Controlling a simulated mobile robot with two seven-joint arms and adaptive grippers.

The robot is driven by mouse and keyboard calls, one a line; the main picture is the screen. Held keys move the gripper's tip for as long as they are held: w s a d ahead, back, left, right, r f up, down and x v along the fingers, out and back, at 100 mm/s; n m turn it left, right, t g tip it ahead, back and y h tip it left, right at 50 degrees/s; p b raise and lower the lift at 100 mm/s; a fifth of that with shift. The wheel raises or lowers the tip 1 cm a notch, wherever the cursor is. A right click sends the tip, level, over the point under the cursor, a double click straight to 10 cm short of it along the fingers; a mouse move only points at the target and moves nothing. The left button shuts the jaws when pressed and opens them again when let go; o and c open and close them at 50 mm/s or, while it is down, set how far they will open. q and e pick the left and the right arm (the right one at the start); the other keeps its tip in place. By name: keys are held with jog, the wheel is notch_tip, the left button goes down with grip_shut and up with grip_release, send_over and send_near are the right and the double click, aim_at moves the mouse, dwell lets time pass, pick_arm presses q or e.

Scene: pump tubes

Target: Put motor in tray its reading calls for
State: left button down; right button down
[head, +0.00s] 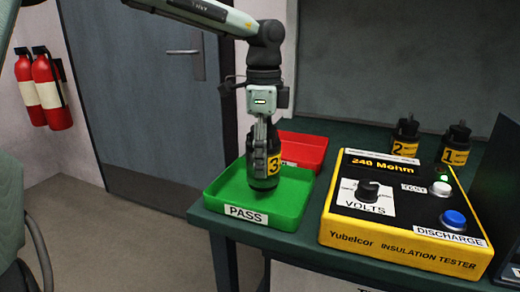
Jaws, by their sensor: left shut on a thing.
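My left gripper (262,140) points down and is shut on motor 3 (264,175), a black cylinder with a yellow label. The motor is upright over the inside of the green PASS tray (220,196); I cannot tell whether it touches the tray floor. A red tray (307,147) sits behind the green one, partly hidden by the gripper and motor. The yellow insulation tester (345,235) stands to the right, its display (382,166) reading 240 Mohm, with a small green light lit. My right gripper is not in view.
Motor 2 (403,145) and motor 1 (456,148) stand behind the tester. The tester has a VOLTS knob (368,190), a white TEST button (441,187) and a blue DISCHARGE button (454,219). A dark panel (502,190) stands at the right edge of the table.

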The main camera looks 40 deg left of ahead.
pick_arm(q)
notch_tip(320, 180, down, 2)
jog(key=shift+w+f, duration=0.1)
jog(key=shift+f, duration=0.2)
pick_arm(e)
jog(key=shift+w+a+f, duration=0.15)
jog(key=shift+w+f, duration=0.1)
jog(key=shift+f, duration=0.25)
pick_arm(q)
jog(key=c, duration=0.8)
grip_release()
jog(key=shift+f, duration=0.2)
jog(key=shift+c, duration=0.2)
jog(key=shift+o, duration=2)
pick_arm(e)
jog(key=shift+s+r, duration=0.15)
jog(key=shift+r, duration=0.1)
pick_arm(q)
jog(key=shift+r, duration=0.1)
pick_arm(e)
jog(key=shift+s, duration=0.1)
